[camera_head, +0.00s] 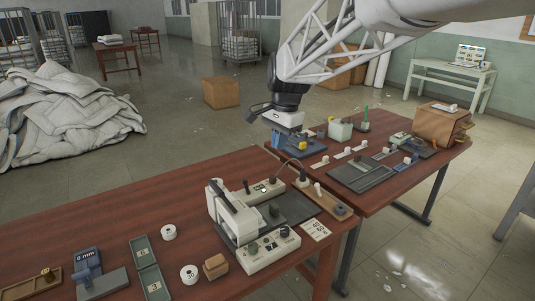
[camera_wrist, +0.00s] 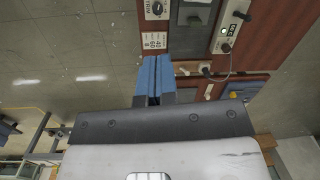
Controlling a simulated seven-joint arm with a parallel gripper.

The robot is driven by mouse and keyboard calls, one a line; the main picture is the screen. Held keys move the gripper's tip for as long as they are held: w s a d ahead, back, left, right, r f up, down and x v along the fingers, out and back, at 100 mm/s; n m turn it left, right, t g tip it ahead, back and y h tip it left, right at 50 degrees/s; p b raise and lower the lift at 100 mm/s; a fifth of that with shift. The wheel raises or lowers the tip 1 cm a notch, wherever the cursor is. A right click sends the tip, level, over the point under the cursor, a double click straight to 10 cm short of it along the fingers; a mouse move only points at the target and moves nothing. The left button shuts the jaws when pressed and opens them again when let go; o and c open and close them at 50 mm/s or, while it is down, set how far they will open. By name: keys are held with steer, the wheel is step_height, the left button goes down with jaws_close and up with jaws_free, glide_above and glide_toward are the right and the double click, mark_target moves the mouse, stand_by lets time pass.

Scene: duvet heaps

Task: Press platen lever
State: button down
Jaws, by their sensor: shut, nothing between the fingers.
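A white press machine (camera_head: 234,212) stands on the near table, with a thick arm over a dark flat bed (camera_head: 288,208). White control boxes with knobs flank the bed, one at the front (camera_head: 268,250) and one at the back (camera_head: 263,190). A short black-tipped stick (camera_head: 247,187) stands by the back box; I cannot tell which part is the platen lever. My gripper (camera_head: 276,143) hangs above and behind the machine, apart from it. In the wrist view its blue fingers (camera_wrist: 154,80) are together and empty, with the dark bed (camera_wrist: 191,40) beyond them.
A wooden strip with pegs (camera_head: 325,198) and a number card (camera_head: 315,230) lie right of the machine. The second table (camera_head: 440,160) is crowded. A duvet heap (camera_head: 60,115) lies on the floor.

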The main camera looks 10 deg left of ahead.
mark_target(223, 197)
steer(key=w+a+f+m, duration=0.1)
steer(key=w+a+f, duration=0.1)
steer(key=a, duration=0.5)
steer(key=w+a+f+m+g, duration=0.1)
steer(key=w+a, duration=0.3)
steer(key=a, duration=0.4)
steer(key=shift+w+a+f, duration=0.15)
steer(key=shift+w+f, duration=0.15)
steer(key=shift+f, duration=0.25)
steer(key=shift+f, duration=0.1)
steer(key=s+a+f, duration=0.3)
steer(key=f, duration=0.9)
steer(key=shift+s+a, duration=0.15)
steer(key=shift+s, duration=0.05)
